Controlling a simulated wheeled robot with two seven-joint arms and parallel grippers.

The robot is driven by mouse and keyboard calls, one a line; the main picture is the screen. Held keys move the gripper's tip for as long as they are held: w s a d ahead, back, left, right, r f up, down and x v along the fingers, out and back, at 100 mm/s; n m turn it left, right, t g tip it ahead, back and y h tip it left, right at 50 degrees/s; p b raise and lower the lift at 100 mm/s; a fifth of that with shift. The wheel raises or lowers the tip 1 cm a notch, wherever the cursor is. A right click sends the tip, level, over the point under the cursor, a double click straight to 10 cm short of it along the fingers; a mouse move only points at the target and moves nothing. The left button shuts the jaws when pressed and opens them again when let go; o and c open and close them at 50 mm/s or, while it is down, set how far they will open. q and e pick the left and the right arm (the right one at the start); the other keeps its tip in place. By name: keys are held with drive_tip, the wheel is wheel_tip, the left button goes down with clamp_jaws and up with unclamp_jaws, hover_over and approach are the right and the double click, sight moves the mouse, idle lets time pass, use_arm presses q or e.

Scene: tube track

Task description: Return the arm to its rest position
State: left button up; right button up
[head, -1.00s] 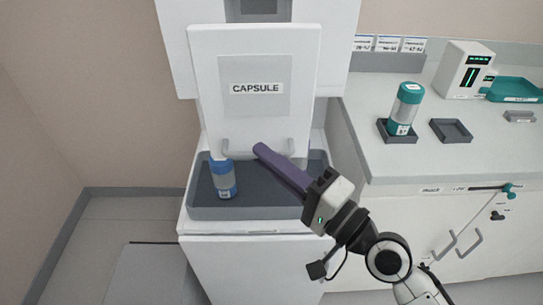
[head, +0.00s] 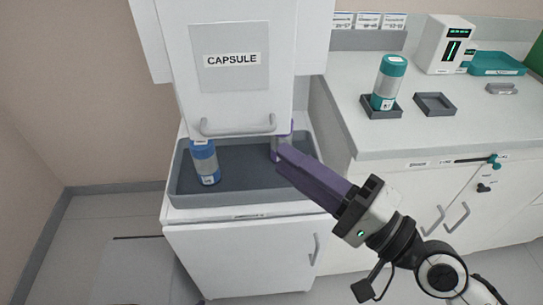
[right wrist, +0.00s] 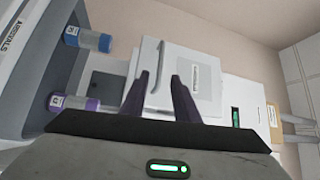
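My right gripper (head: 283,158) has long purple fingers and reaches in from the lower right, over the right part of the grey tray (head: 235,187). In the right wrist view its two fingers (right wrist: 158,76) stand apart with nothing between them. A purple-banded tube (head: 281,146) stands in the tray just behind the fingertips, partly hidden by them in the head view. It also shows in the right wrist view (right wrist: 75,104), off to the left of the fingers and apart from them. My left gripper is not in view.
A blue-capped tube (head: 204,163) stands at the tray's left. The white CAPSULE door (head: 237,95) with its handle hangs above the tray. At right, the counter (head: 360,137) holds a teal-capped container (head: 389,82) in a dark holder, an empty holder (head: 435,105) and a white device (head: 446,46).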

drive_tip(key=shift+s+d+f, duration=0.1)
drive_tip(key=shift+s+d, duration=0.3)
drive_tip(key=shift+d, duration=0.15)
drive_tip(key=s+d+f+n+h, duration=0.1)
drive_tip(key=d+f+n+h, duration=0.2)
drive_tip(key=f, duration=0.9)
drive_tip(key=d+f+n+h, duration=0.1)
drive_tip(key=d+f+h, duration=0.35)
drive_tip(key=f, duration=0.75)
drive_tip(key=s+d+f+n+g+h, duration=0.1)
drive_tip(key=s+d+f+h, duration=0.2)
drive_tip(key=s+f, duration=0.2)
drive_tip(key=s+d+f+n+g+h, duration=0.1)
drive_tip(key=s+d+f+n+h, duration=0.1)
drive_tip(key=s+f, duration=0.3)
wheel_tip(320, 180, down, 4)
drive_tip(key=shift+s+d+f+g+h, duration=0.2)
drive_tip(key=shift+s+d+g+h, duration=0.15)
drive_tip(key=shift+d+h, duration=0.3)
